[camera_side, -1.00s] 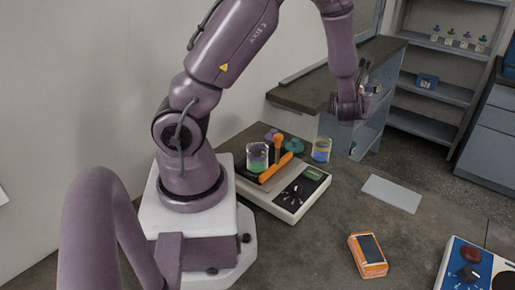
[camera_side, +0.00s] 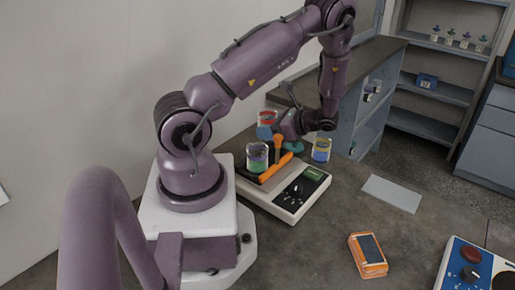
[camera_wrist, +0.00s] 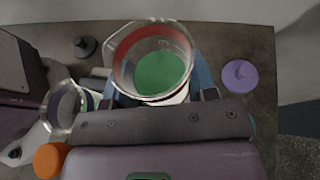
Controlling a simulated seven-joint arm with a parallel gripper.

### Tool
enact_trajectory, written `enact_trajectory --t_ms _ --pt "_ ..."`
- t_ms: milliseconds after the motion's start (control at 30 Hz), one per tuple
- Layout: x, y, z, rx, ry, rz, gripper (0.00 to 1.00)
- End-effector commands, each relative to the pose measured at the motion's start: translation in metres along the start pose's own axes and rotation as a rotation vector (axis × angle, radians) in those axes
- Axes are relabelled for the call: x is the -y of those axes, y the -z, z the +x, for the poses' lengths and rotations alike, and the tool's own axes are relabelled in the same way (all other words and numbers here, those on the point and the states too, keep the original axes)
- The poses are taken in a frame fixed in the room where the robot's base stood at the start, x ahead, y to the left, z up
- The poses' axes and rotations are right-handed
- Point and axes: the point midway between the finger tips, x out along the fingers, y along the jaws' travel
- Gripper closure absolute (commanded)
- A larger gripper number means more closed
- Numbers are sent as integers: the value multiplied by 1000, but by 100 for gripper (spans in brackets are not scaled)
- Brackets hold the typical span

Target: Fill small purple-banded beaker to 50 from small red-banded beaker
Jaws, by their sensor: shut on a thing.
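My gripper (camera_side: 282,129) is shut on the red-banded beaker (camera_side: 265,117), holding it behind the scale. In the wrist view, the red-banded beaker (camera_wrist: 122,66) sits between the blue fingertips, with a green surface showing inside. A clear beaker (camera_side: 257,152) with green in its lower part stands at the rear of the scale, left of and nearer than the held one. A clear beaker also shows at the left of the wrist view (camera_wrist: 47,103). A beaker (camera_side: 321,150) with blue and yellow stands to the right.
The scale (camera_side: 290,205) has a green display and an orange stick (camera_side: 275,168). An orange-topped post (camera_side: 279,141) and a green knob (camera_side: 293,146) stand near my gripper. A purple knob (camera_wrist: 239,76) lies to the right in the wrist view. A white plate (camera_side: 391,193) lies right.

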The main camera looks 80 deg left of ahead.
Motion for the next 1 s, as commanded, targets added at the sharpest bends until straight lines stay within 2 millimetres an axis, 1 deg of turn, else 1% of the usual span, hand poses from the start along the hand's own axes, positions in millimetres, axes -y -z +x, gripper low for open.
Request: enact_trajectory --t_ms 167,433,567,667,900,1000 --pt "-7 -3 -1 0 -50 -21 74" --pt "-7 -4 -1 1 -49 -23 74" --pt "-8 -11 -5 4 -39 -41 74" --pt "-10 -21 -10 8 -28 -69 74" --pt "-16 -55 -26 23 13 -167 74" --pt "-20 -67 -31 34 33 -213 74"
